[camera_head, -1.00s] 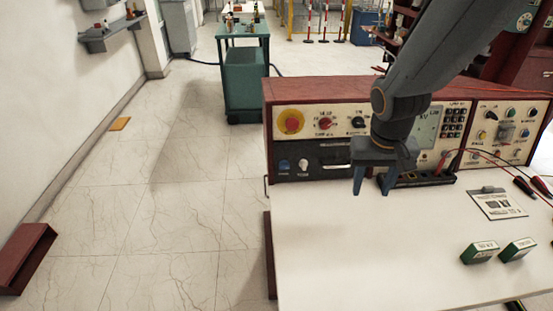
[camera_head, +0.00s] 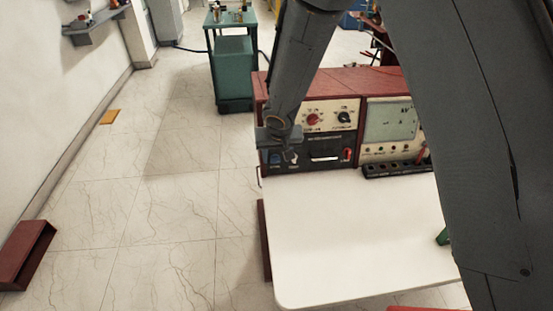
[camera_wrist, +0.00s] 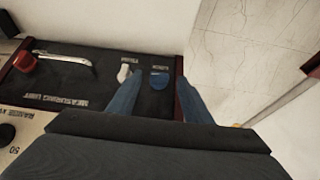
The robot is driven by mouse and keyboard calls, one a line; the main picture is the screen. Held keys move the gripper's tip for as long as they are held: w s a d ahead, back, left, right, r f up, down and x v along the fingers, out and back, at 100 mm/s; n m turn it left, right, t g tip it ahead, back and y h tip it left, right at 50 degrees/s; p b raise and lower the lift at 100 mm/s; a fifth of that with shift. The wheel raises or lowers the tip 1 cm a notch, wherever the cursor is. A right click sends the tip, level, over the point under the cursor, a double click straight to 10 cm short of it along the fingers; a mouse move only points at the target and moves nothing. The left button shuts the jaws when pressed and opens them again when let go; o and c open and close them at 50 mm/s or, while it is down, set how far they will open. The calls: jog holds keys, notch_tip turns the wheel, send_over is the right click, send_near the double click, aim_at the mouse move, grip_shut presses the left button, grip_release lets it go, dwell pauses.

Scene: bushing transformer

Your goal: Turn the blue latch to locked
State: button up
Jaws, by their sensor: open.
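The blue latch (camera_head: 275,158) is at the left end of the black drawer front of the red-framed test bench. In the wrist view the blue latch (camera_wrist: 159,79) shows as a small rounded knob by a label too small to read. My gripper (camera_head: 278,146) is in front of the panel's left end. In the wrist view my gripper (camera_wrist: 159,88) is open, with one blue finger on each side of the latch. I cannot tell whether the fingers touch it. A white knob (camera_wrist: 124,73) sits close beside the left finger.
The black drawer front has a silver handle (camera_wrist: 65,60) and a red switch (camera_wrist: 25,62). A white table top (camera_head: 350,240) lies in front of the bench and is mostly clear. A black terminal strip (camera_head: 395,170) stands along its back. Open floor lies left.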

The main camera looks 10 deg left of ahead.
jog(key=shift+x, duration=0.9)
jog(key=shift+c, duration=0.4)
jog(key=c, duration=1)
